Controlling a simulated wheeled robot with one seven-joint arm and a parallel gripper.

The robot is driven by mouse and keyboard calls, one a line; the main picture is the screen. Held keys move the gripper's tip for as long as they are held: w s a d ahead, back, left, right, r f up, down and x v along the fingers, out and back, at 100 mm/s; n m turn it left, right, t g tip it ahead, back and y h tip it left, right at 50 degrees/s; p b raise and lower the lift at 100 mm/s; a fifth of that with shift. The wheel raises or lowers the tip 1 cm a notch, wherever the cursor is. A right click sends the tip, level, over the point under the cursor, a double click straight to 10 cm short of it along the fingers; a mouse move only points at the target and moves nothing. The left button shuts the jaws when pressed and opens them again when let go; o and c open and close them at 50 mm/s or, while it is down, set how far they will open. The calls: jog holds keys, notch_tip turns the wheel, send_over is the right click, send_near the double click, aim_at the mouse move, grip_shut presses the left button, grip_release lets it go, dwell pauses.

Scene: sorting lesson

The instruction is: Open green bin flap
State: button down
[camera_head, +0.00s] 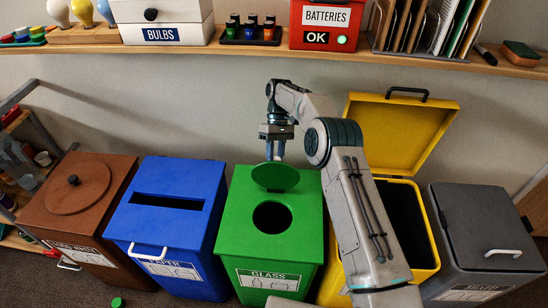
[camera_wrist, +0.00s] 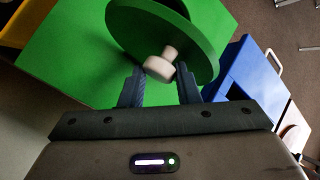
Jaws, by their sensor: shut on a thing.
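The green bin (camera_head: 268,243) stands in the middle of the row in the head view, with a GLASS label on its front. Its round green flap (camera_head: 275,178) is tilted up, and the round hole (camera_head: 272,217) below it is uncovered and dark. My gripper (camera_head: 275,157) is at the flap's upper edge. In the wrist view, my gripper (camera_wrist: 160,82) is shut on the flap's pale knob (camera_wrist: 160,66). The flap (camera_wrist: 190,35) stands over the bin's green top (camera_wrist: 75,50) there.
A blue bin (camera_head: 170,215) stands left of the green one, and a brown bin (camera_head: 85,210) farther left. The yellow bin (camera_head: 420,245) at right has its lid (camera_head: 403,125) raised. A grey bin (camera_head: 483,235) is at far right. A shelf (camera_head: 260,50) runs above.

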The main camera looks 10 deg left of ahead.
jog(key=shift+w+d+f+g, duration=0.3)
jog(key=shift+d+f, duration=0.15)
jog(key=shift+f, duration=0.1)
jog(key=c, duration=1.3)
grip_release()
jog(key=shift+o, duration=1.2)
jog(key=shift+w+d, duration=0.1)
jog(key=shift+d, duration=0.1)
jog(key=shift+a+r, duration=0.15)
jog(key=shift+a, duration=0.15)
jog(key=shift+a+r, duration=0.1)
jog(key=shift+a, duration=0.15)
jog(key=shift+s+d+r, duration=0.1)
jog(key=shift+s, duration=0.15)
